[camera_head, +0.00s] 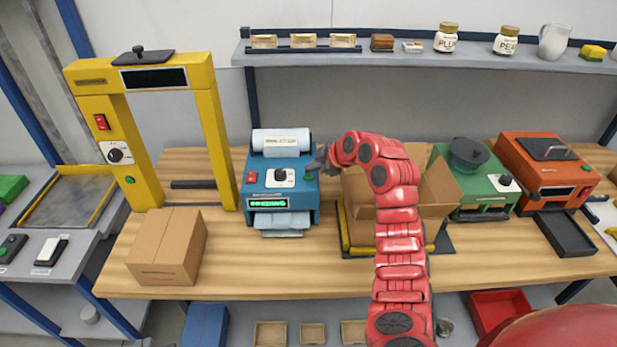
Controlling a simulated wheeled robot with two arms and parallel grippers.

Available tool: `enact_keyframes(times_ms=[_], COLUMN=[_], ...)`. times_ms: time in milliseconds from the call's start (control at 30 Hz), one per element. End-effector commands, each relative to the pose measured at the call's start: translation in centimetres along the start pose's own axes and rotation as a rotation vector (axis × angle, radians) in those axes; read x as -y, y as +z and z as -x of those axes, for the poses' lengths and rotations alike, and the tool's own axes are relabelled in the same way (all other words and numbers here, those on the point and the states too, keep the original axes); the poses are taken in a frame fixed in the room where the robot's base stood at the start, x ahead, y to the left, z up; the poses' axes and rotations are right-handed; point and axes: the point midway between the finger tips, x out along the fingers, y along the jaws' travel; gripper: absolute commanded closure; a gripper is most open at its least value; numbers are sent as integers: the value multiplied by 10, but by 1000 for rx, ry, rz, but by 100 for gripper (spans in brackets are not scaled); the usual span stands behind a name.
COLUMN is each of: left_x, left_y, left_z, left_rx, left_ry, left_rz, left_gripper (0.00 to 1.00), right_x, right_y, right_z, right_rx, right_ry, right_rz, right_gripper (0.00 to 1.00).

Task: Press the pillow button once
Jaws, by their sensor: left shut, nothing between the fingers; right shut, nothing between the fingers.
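The blue machine (262,185) stands on the wooden bench, with a white roll (281,141) on top. Its front has a red switch (251,177), a white dial panel (280,177) and a lit green display (268,205) whose text is too small to read surely. A pale blue sheet (281,222) hangs from its front slot. A green button (309,175) sits at its right side. My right gripper (314,164) is shut and empty, right by this button; whether it touches cannot be told. My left gripper is not in view.
An open cardboard box (361,231) stands right of the blue machine, partly behind my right arm. A closed box (170,248) and a yellow frame (217,140) are on the left. Green (478,186) and orange (560,178) machines stand right. A shelf (400,59) runs above.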

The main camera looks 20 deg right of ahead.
Motion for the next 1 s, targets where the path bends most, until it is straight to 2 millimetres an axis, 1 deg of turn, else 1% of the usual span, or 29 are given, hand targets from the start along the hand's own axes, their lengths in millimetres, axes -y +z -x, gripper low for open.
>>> enact_keyframes(times_ms=[467,900,1000], left_x=[0,-1,-1], left_y=[0,2,2], left_z=[2,11,12], left_rx=[0,0,0], left_ry=[0,0,0], left_rz=[0,0,0], left_gripper=[100,100,100], right_x=[-3,-24,-27], right_y=[-3,-24,-27], right_z=[4,32,36], right_rx=[0,-2,-1], right_ry=[1,2,2], right_rz=[0,1,1], right_gripper=[100,100,100])
